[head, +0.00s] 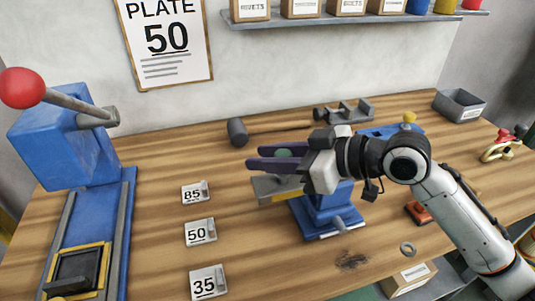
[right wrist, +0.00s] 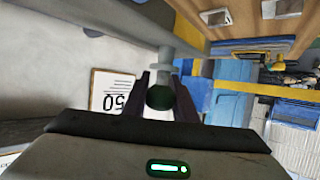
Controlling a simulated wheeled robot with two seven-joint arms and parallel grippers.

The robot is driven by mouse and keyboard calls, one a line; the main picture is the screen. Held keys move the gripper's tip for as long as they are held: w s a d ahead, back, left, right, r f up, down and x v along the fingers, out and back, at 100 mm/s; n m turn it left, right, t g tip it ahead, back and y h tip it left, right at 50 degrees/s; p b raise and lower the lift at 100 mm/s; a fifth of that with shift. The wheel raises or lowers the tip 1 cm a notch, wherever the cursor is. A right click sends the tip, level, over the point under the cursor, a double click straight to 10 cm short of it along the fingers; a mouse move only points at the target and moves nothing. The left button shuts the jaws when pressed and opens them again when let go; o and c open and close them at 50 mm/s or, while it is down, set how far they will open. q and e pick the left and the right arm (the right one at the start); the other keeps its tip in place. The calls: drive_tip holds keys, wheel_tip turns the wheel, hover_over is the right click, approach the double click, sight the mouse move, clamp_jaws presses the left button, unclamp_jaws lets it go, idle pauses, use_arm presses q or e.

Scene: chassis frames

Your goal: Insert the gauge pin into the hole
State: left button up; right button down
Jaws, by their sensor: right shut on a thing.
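In the head view the gripper is over a grey metal piece (head: 272,186) at the blue vise (head: 325,208). I cannot make out the hole. I cannot tell whether the pin touches the metal piece. My left gripper is not in view.
A blue press (head: 75,150) with a red-knobbed lever stands at left. A mallet (head: 238,132) lies behind. A wall sign (head: 167,45) reads "PLATE 50".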

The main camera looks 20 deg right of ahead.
drive_tip(key=shift+f+b, duration=0.5)
drive_tip(key=shift+f, duration=0.45)
drive_tip(key=c, duration=1.4)
unclamp_jaws()
drive_tip(key=shift+o, duration=0.2)
drive_tip(key=b+v, duration=0.1)
drive_tip(key=v, duration=0.9)
drive_tip(key=shift+s, duration=0.15)
drive_tip(key=shift+r, duration=0.1)
